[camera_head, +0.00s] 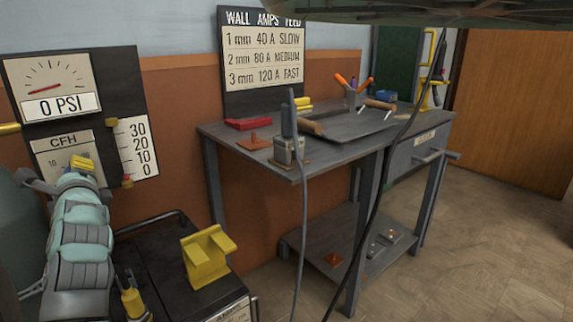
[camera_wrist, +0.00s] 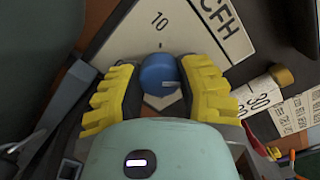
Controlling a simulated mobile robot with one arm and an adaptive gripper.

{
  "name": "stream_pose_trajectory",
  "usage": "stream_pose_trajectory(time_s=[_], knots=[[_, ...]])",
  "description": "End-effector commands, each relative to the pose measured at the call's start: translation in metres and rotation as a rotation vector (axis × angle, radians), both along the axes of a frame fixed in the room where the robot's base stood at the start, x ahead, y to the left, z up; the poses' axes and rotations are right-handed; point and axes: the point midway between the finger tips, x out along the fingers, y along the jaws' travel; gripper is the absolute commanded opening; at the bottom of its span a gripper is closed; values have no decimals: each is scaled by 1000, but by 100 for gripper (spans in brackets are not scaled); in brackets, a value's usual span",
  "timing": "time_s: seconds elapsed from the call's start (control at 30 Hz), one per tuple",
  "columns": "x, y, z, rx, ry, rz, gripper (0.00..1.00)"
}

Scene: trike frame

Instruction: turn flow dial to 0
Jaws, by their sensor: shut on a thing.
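The CFH flow panel (camera_head: 52,146) is a pale plate on the dark board at the left, mostly behind my gripper. In the wrist view the plate (camera_wrist: 195,42) appears turned, with a "10" mark and the letters CFH. In the head view my gripper (camera_head: 83,163) reaches the panel and hides the dial. The 0 mark on the dial's scale cannot be made out.
A gauge (camera_head: 52,87) reading 0 PSI is above the panel. A 0 to 30 scale (camera_head: 136,147) is beside it. A black cart (camera_head: 150,250) with a yellow bracket (camera_head: 206,258) stands below. A grey workbench (camera_head: 350,150) stands right; open floor lies beyond.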

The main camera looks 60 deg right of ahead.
Motion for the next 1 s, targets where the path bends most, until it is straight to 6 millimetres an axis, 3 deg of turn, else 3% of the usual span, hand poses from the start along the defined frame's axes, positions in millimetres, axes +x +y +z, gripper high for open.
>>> stream_pose_trajectory(time_s=[1.0], knots=[[1, 1, -3, -929, 270, 6, 0]])
